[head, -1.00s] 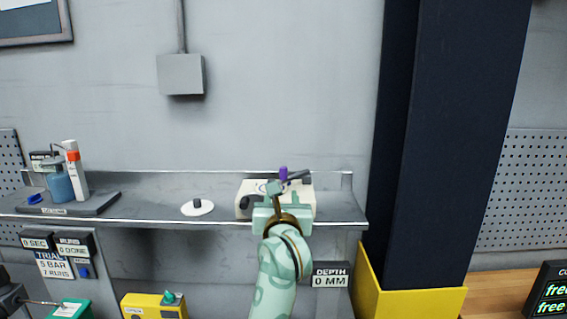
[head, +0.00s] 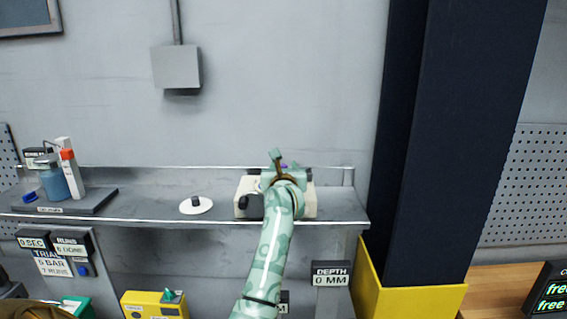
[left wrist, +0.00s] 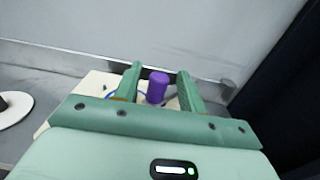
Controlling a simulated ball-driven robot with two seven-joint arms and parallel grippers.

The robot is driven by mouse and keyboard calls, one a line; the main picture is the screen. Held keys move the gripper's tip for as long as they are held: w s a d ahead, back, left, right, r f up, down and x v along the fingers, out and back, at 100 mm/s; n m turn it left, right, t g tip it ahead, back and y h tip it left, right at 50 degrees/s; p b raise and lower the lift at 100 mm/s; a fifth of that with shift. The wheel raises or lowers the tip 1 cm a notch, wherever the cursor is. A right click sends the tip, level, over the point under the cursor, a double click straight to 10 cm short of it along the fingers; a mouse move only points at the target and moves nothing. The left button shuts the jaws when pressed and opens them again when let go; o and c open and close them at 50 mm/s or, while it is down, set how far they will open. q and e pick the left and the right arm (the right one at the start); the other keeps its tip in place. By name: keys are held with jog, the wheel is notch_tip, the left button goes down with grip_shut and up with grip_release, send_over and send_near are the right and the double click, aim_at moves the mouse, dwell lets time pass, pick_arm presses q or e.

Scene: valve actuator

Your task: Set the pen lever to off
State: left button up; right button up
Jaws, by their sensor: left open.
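A cream box (head: 309,204) sits on the grey shelf, with a dark knob (head: 251,203) at its front left. A purple upright peg (left wrist: 158,86), which seems to be the lever's handle, stands over the box. In the head view only a sliver of the purple peg (head: 284,166) shows behind my left gripper (head: 277,158). In the left wrist view my left gripper (left wrist: 161,76) is open, its fingers on either side of the peg; I cannot tell whether they touch it. Any off marking is unreadable. My right gripper is out of view.
A white disc with a black knob (head: 196,205) lies on the shelf left of the box. Bottles (head: 56,182) stand on a dark tray at far left. A dark column (head: 440,150) rises on the right. A DEPTH sign (head: 331,274) hangs below the shelf.

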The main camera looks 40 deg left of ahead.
pick_arm(q)
jog(key=shift+w+a, duration=0.5)
jog(key=shift+w, duration=0.05)
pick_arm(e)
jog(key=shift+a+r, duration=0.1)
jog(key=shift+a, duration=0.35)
